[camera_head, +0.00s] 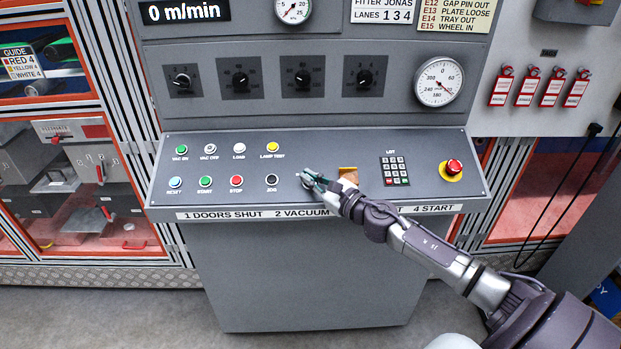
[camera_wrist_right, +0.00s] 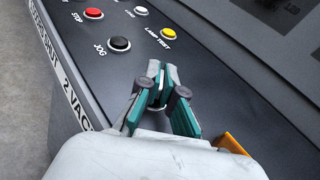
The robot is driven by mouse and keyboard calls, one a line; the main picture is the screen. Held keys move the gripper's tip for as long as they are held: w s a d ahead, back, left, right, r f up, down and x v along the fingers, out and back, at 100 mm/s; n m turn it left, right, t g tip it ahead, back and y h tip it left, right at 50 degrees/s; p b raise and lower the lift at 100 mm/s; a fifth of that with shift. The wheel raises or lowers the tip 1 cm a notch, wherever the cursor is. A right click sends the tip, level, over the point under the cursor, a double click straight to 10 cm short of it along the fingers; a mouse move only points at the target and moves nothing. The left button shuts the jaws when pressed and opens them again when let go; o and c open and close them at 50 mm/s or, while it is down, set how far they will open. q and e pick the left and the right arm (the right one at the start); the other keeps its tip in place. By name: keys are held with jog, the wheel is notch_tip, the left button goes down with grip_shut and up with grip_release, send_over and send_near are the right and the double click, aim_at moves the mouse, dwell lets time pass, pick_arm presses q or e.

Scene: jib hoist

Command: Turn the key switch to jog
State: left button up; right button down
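My right gripper (camera_head: 309,181) reaches in from the lower right to the sloping panel, just right of the black JOG button (camera_head: 271,180). In the right wrist view its teal fingertips (camera_wrist_right: 161,75) are close together at the panel, with a small pale metallic piece between them. This piece looks like the key switch's key, but the fingers cover most of it. The switch's position marks and the key's angle are hidden. The JOG button (camera_wrist_right: 119,43) stands clear of the fingers. My left gripper is not in view.
A keypad (camera_head: 395,171) and a red emergency stop (camera_head: 453,168) on yellow lie to the right. An orange part (camera_head: 348,173) shows just behind my gripper. Lit buttons, including yellow LAMP TEST (camera_head: 271,147), are on the left. Dials and gauges stand above.

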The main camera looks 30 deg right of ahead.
jog(key=m+t+h+p, duration=0.1)
jog(key=m+h, duration=0.3)
jog(key=h, duration=0.1)
jog(key=shift+a, duration=0.15)
jog(key=m+g+h, duration=0.1)
jog(key=m+h, duration=0.4)
jog(key=h, duration=0.1)
jog(key=m+g+h, duration=0.2)
jog(key=m+h, duration=0.1)
jog(key=m+g+h, duration=0.2)
jog(key=m+h, duration=0.1)
jog(key=shift+w+a+f+b, duration=0.1)
jog(key=shift+b, duration=0.3)
jog(key=m+g+h, duration=0.1)
jog(key=m+g, duration=0.1)
jog(key=m+g+h+b, duration=0.1)
jog(key=m+g, duration=0.1)
jog(key=shift+m+g+h, duration=0.3)
jog(key=shift+m, duration=0.1)
jog(key=shift+m+g+h+b, duration=0.6)
jog(key=shift+m+g+b, duration=0.15)
jog(key=shift+m+g, duration=1.15)
jog(key=shift+g, duration=0.3)
jog(key=c, duration=1.3)
grip_release()
jog(key=shift+c, duration=0.2)
